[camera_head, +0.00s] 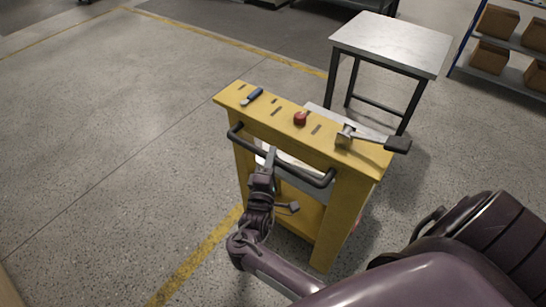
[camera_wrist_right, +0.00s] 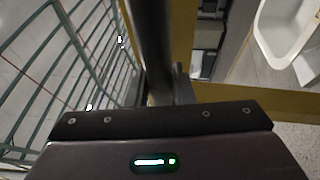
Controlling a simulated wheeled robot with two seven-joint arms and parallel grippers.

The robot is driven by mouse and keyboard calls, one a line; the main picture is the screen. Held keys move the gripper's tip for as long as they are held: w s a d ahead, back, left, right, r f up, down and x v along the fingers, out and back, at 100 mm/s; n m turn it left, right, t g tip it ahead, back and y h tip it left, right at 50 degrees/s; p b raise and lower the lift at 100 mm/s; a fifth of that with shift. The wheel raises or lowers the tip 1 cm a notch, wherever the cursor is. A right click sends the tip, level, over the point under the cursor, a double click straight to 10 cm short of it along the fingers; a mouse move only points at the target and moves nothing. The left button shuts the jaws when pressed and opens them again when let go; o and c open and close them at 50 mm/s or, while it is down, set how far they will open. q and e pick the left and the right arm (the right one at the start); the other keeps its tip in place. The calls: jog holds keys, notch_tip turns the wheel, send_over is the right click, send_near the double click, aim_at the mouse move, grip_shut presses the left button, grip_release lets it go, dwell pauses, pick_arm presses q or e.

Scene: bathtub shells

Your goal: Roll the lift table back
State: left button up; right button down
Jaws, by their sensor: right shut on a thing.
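The lift table (camera_head: 358,200) is yellow and stands upright on the floor in the middle of the head view. A black bar handle (camera_head: 310,174) runs across its near side. My right gripper (camera_head: 269,160) is shut on this handle, near its middle. In the right wrist view the dark handle bar (camera_wrist_right: 150,40) runs up from between the fingers, which are mostly hidden. My left gripper is not in view.
A grey-topped table (camera_head: 392,42) stands behind the lift table. A shelf with cardboard boxes (camera_head: 497,22) is at the far right. The floor (camera_head: 110,130) to the left is clear, with yellow lines. The wrist view shows green wire mesh (camera_wrist_right: 75,60) and a white shell (camera_wrist_right: 268,50).

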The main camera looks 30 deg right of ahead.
jog(key=shift+a, duration=0.3)
jog(key=c, duration=1.3)
grip_release()
jog(key=shift+s, duration=0.1)
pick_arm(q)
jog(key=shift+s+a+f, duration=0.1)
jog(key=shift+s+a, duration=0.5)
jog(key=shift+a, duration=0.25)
pick_arm(e)
jog(key=shift+o, duration=0.2)
pick_arm(q)
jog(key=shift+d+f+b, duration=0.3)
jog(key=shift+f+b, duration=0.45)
jog(key=shift+b, duration=0.05)
pick_arm(e)
jog(key=v, duration=0.7)
jog(key=shift+s+a, duration=0.25)
jog(key=shift+s, duration=0.05)
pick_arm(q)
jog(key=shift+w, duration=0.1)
